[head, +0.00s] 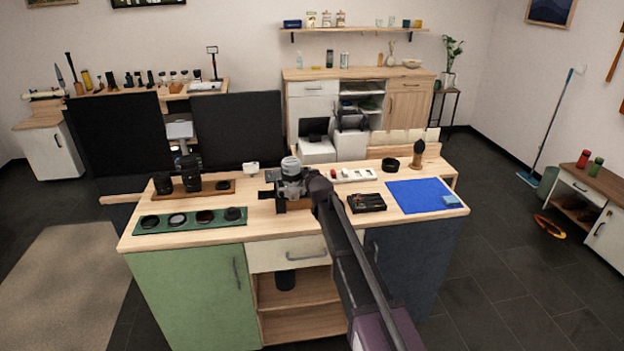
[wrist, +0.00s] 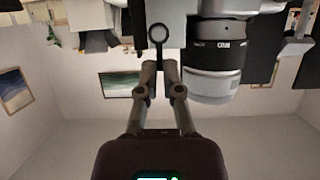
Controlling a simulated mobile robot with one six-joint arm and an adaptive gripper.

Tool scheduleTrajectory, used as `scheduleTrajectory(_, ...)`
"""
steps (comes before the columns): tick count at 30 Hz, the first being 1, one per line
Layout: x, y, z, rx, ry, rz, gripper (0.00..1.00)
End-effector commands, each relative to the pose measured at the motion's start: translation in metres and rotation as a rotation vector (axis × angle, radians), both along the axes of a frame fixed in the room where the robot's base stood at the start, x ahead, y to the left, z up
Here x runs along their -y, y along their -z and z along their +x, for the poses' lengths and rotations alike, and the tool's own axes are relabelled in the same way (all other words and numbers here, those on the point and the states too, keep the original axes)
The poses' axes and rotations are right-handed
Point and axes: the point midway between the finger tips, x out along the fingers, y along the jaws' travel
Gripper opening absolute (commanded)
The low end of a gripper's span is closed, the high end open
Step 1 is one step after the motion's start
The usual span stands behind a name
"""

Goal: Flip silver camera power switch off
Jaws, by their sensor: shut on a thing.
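The silver camera (head: 290,186) stands on a wooden block (head: 295,206) in the middle of the worktop. In the wrist view its silver and black lens (wrist: 213,68) fills the upper right, beside my fingers. My gripper (head: 319,190) is at the camera's right side in the head view. In the wrist view my gripper (wrist: 160,64) is shut on the stem of a small dark ring-ended piece (wrist: 158,33), close to the camera body. I cannot tell whether this piece is the power switch, or how the switch is set.
A green tray (head: 150,231) with round filters and a wooden board (head: 215,194) with lenses lie left. A black case (head: 366,203) and blue mat (head: 421,196) lie right. A white strip (head: 353,174) is behind my gripper. Dark screens stand behind the worktop.

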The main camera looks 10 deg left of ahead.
Motion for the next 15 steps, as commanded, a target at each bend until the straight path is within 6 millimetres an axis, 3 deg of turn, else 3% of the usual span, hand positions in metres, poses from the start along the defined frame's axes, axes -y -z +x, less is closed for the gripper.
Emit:
scheduleTrajectory(14,-0.0003,0.0004,-0.0003,0.002,0.001,-0.014,0.0)
scheduleTrajectory(15,-0.0003,0.0004,-0.0003,0.002,0.001,-0.014,0.17)
